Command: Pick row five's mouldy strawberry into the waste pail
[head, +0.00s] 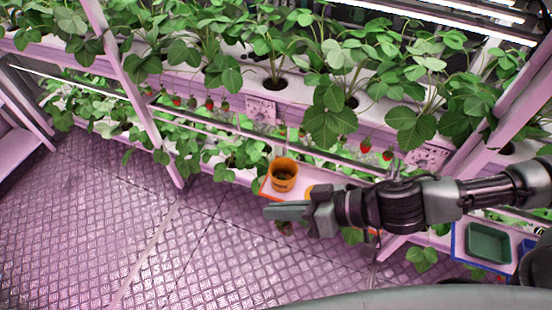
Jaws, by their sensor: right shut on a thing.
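My right gripper (272,211) reaches in from the right and is shut just in front of the orange waste pail (283,184). A small dark brownish thing (284,228) shows right below its fingers; it looks like the mouldy strawberry, mostly hidden by the gripper. The pail stands upright on a pale shelf with an orange edge, and something dark lies inside it. The gripper is nearer to me than the pail and apart from it in the picture. My left gripper is not in view.
Strawberry plants fill the pink racks, with red berries hanging at the centre right (366,146) and at the left (210,104). A green tray (488,243) sits on a blue-edged shelf at the right. The textured metal floor (120,220) is clear at the left.

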